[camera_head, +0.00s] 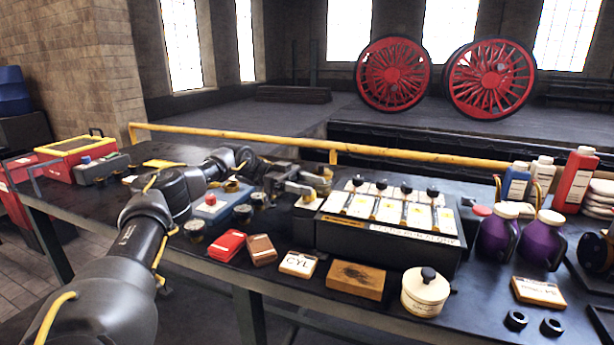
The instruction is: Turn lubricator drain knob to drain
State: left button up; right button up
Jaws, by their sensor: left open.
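The lubricator (385,238) is a dark box at the middle of the bench, with white-and-yellow plates and several black knobs on top. My left arm reaches in from the left, and its gripper (312,184) is at the lubricator's left end, close to its upper left corner. The gripper is open. I cannot tell whether its fingers touch anything. The drain knob cannot be made out clearly; the gripper and wrist cover part of that end. My right gripper is not in view.
A wooden block (355,280), a CYL card (298,264), red box (227,245) and cream jar (425,291) line the front edge. Purple jugs (541,240) stand at right. A yellow rail (400,153) runs behind the bench.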

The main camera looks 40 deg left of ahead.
pick_arm(q)
jog(key=s+d+r+b, duration=0.4)
jog(key=s+d+r, duration=0.4)
jog(key=s+r, duration=0.2)
jog(key=shift+s+d+r, duration=0.2)
jog(key=shift+s+d, duration=0.05)
jog(key=shift+s, duration=0.35)
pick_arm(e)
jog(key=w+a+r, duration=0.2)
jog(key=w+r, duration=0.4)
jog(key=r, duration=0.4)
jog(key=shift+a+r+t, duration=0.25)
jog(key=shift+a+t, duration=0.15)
